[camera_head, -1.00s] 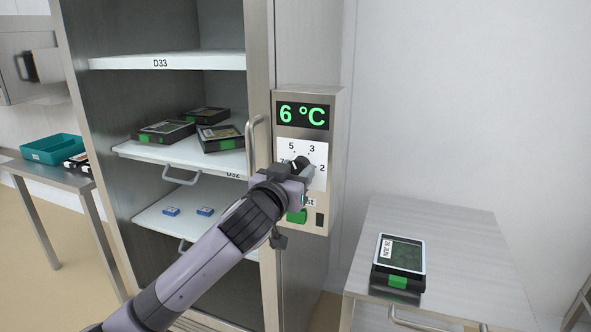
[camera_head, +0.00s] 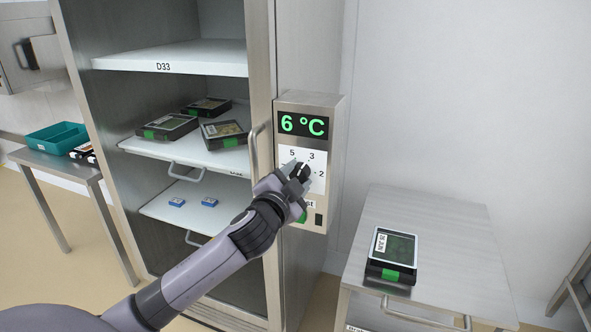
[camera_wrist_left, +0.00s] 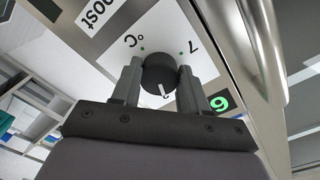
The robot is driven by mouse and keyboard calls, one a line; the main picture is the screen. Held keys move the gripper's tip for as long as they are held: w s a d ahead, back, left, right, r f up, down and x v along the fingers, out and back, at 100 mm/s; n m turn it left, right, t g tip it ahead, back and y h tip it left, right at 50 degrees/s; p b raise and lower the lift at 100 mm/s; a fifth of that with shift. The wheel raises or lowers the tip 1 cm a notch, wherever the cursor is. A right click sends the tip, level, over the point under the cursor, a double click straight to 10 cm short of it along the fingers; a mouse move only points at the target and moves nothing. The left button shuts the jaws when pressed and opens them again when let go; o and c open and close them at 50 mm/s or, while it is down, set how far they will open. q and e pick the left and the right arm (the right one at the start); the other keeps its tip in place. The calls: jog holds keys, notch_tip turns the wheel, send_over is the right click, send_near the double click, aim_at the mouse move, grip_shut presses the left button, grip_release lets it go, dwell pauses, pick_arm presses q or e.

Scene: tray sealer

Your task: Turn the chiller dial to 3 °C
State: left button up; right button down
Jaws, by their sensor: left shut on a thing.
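The black chiller dial (camera_head: 302,171) sits on a white scale plate (camera_head: 318,184) with the numbers 5, 3 and 2 visible in the head view. My left gripper (camera_head: 295,177) is shut on the dial, one finger on each side; the wrist view shows the dial (camera_wrist_left: 160,72) between the fingers. A white mark on the dial's edge shows there. My gripper hides part of the scale. The green display (camera_head: 303,126) above reads 6 °C. My right gripper is not in view.
A vertical door handle (camera_head: 256,150) stands close left of my gripper. A green button (camera_head: 301,216) is below the dial, partly hidden. Shelves with dark packs (camera_head: 170,125) are to the left. A side table (camera_head: 450,230) bears a dark tray pack (camera_head: 394,256) at right.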

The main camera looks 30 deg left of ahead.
pick_arm(q)
jog(key=shift+m+p, duration=0.35)
jog(key=shift+m, duration=0.25)
jog(key=o, duration=1.1)
jog(key=v, duration=0.7)
jog(key=shift+s+b, duration=0.1)
jog(key=shift+b, duration=0.25)
